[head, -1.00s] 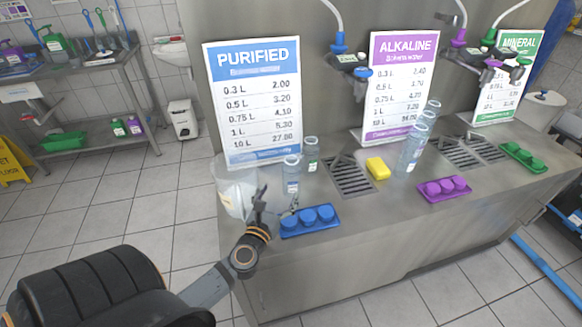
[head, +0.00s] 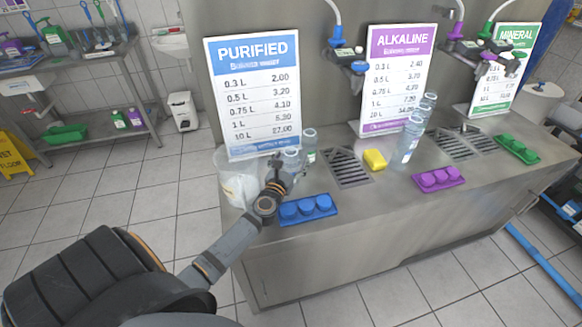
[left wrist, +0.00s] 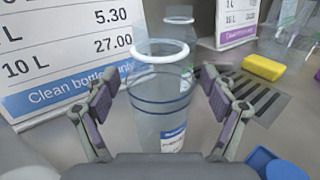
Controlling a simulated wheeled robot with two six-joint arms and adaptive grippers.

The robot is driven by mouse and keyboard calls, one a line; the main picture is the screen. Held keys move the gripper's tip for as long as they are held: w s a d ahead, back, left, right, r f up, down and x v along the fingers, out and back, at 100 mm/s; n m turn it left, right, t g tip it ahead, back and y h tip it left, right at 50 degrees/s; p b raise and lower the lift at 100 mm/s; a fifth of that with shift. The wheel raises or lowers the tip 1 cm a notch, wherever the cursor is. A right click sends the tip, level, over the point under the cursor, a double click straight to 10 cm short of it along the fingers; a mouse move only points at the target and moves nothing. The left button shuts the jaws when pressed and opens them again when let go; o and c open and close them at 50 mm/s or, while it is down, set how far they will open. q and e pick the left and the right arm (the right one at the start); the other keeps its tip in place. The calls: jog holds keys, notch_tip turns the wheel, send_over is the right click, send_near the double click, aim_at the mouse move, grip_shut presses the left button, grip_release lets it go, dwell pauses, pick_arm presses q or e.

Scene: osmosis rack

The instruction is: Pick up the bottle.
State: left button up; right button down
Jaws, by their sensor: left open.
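A clear bottle (left wrist: 160,100) with a white ring at its neck and a small blue-and-white label stands upright on the steel counter; in the head view it (head: 291,158) is partly hidden by my arm. My left gripper (left wrist: 158,100) is open, with one finger on each side of this bottle. I cannot tell whether the fingers touch it. In the head view the gripper (head: 277,172) is at the bottle's near side. A second clear bottle (head: 310,142) stands just behind; it also shows in the left wrist view (left wrist: 177,24). My right gripper is not in view.
A clear bucket (head: 236,182) stands left of the bottles. A blue tray of caps (head: 308,210) lies in front. A yellow sponge (head: 375,160), a drain grate (head: 347,168) and more clear bottles (head: 411,140) are to the right. The Purified sign (head: 254,100) stands behind.

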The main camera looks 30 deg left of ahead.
aim_at(291, 146)
pick_arm(q)
jog(key=shift+s+r, duration=0.1)
jog(key=shift+s, duration=0.05)
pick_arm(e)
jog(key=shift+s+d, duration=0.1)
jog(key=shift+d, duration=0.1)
pick_arm(q)
jog(key=shift+c, duration=1.3)
jog(key=c, duration=0.7)
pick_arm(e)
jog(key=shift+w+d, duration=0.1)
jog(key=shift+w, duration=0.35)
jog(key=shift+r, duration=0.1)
